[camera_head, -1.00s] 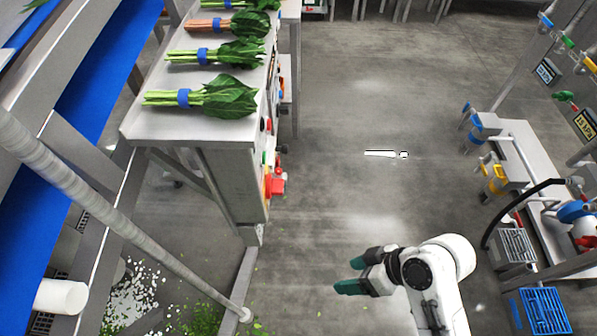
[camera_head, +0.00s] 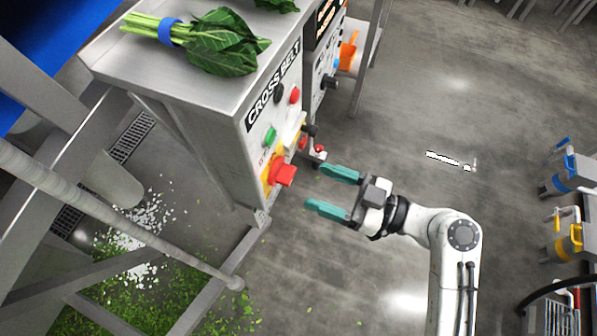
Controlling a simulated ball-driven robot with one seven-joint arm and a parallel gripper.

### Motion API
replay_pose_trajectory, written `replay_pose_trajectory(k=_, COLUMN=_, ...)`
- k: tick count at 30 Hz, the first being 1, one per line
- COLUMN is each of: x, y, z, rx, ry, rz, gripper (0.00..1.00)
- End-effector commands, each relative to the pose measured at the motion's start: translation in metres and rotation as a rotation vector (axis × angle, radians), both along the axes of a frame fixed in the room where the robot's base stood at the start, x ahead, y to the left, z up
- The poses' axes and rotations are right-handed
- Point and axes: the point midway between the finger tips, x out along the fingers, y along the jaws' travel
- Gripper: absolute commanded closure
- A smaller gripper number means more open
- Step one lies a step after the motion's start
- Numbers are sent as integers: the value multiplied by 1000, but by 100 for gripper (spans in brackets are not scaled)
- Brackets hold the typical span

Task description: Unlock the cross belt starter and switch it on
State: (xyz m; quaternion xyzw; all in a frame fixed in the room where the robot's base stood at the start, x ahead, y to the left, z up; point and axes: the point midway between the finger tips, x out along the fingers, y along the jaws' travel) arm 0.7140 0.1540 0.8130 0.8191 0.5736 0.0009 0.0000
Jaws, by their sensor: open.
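The cross belt starter panel (camera_head: 262,128) faces right on the end of the steel bench and bears a black "CROSS BELT" label (camera_head: 274,88). On it show a green button (camera_head: 269,136), a red button (camera_head: 294,96), a black knob (camera_head: 279,92) and, low down, a red knob on a yellow plate (camera_head: 284,174). A small red item (camera_head: 319,150) sticks out just behind it; I cannot tell whether it is a lock. My gripper (camera_head: 334,191) is open and empty, its teal fingers pointing left at the red knob, a short gap away.
A bunch of greens with a blue band (camera_head: 215,42) lies on the bench top. A second panel with an orange handle (camera_head: 348,50) stands behind. Wet floor with leaf scraps (camera_head: 160,290) lies lower left; open floor (camera_head: 420,100) is to the right.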

Motion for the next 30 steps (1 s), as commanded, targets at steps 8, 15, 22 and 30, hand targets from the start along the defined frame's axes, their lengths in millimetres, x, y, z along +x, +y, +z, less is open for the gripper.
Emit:
replay_pose_trajectory(k=8, x=15, y=43, z=1, rx=-1, ry=1, rz=3, gripper=31)
replay_pose_trajectory(k=15, x=20, y=57, z=0, rx=-1, ry=1, rz=1, gripper=31)
replay_pose_trajectory(k=22, x=20, y=57, z=0, rx=-1, ry=1, rz=0, gripper=31)
replay_pose_trajectory(k=30, x=20, y=57, z=-1, rx=-1, ry=1, rz=1, gripper=54)
